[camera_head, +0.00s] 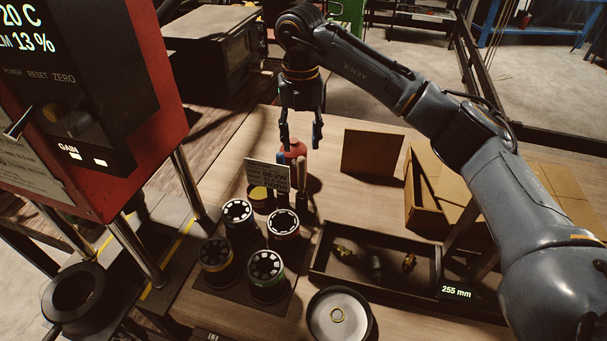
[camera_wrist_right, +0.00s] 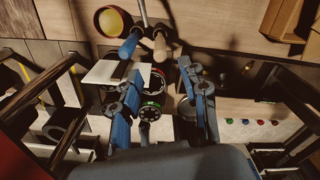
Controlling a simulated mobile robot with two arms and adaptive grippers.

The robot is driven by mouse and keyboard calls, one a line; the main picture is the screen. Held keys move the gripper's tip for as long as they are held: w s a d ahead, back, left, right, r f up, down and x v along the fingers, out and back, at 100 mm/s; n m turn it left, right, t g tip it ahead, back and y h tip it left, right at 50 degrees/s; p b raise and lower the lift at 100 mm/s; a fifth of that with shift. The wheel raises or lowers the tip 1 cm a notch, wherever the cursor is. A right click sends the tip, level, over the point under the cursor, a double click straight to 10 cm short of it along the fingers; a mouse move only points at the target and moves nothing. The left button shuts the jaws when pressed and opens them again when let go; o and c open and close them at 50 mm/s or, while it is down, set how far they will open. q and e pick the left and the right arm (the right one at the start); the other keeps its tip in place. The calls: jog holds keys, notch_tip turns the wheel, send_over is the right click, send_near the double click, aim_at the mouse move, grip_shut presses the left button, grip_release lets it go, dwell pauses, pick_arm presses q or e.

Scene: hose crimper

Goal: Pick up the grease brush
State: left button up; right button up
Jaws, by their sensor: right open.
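A slim wooden handle (camera_head: 302,172), which looks like the grease brush, stands upright behind the die cups; its bristles are hidden. It also shows in the right wrist view (camera_wrist_right: 160,46), beside a blue handle (camera_wrist_right: 129,46). My right gripper (camera_head: 301,138) points down, open and empty, above and slightly behind the handles. In the right wrist view its fingers (camera_wrist_right: 160,72) are apart, with nothing between the tips. My left gripper is not in view.
Several dark die cups (camera_head: 267,264) stand in front of the handles. A red object (camera_head: 293,149) is just behind them. A dark tray (camera_head: 342,278) with brass fittings and a cardboard box (camera_head: 430,195) lie right. The red crimper (camera_head: 155,75) stands left.

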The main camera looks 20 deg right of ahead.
aim_at(302, 158)
jog(key=f+p, duration=0.1)
jog(key=f, duration=0.2)
jog(key=shift+s+f, duration=0.1)
jog(key=shift+s, duration=0.1)
jog(key=f, duration=0.1)
jog(key=f+p, duration=0.1)
jog(key=f, duration=0.1)
jog(key=shift+w+d+f, duration=0.1)
jog(key=shift+w+f, duration=0.1)
jog(key=shift+f, duration=0.05)
notch_tip(302, 158, down, 4)
jog(key=shift+r+p, duration=0.2)
jog(key=shift+p, duration=0.7)
jog(key=shift+f, duration=0.5)
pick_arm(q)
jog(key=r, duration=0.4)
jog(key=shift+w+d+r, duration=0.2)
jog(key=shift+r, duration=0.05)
pick_arm(e)
grip_shut()
